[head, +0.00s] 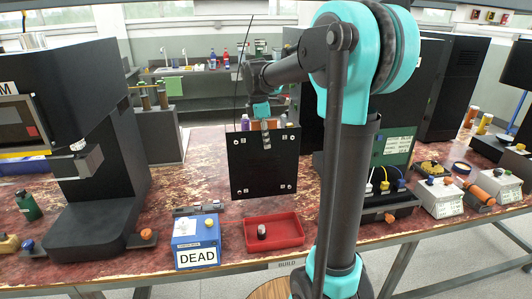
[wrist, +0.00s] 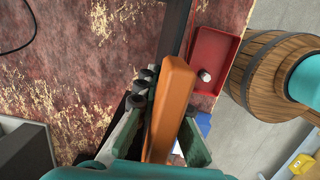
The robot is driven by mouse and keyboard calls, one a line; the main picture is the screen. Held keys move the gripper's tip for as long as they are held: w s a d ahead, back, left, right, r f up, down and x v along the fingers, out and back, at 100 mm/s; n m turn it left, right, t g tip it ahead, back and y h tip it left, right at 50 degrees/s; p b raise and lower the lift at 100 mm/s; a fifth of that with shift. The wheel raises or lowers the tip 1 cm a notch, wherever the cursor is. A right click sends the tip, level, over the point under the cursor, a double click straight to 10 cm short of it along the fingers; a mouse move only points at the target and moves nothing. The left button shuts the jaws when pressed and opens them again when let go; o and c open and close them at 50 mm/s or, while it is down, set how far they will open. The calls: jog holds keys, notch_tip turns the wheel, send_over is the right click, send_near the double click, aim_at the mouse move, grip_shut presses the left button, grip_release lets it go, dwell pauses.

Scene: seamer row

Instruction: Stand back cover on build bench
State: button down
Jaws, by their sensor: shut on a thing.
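The back cover, a square black panel (head: 263,175) with light fasteners at its corners, hangs upright in front of my gripper (head: 265,138) in the head view. In the wrist view, the gripper (wrist: 160,118) is shut around an orange bar (wrist: 170,100), which looks like part of the held cover. A dark edge, probably the cover (wrist: 175,30), runs up beyond it. The build bench (head: 220,215) has a worn red top and a BUILD label on its front edge. I cannot tell whether the cover's lower edge touches the bench.
A red tray (head: 290,240) with a small part (head: 262,231) lies in front of the cover. A blue box labelled DEAD (head: 197,256) stands left of it. A large black machine (head: 110,180) stands at left. My arm hides bench to the right. A wooden barrel (wrist: 270,75) shows beside the bench.

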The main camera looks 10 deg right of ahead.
aim_at(266, 152)
jog(key=shift+f, duration=2.35)
jog(key=c, duration=1.6)
grip_release()
jog(key=r, duration=0.4)
jog(key=a+r, duration=0.1)
jog(key=r, duration=0.7)
jog(key=shift+a+r, duration=0.1)
jog(key=shift+a, duration=0.3)
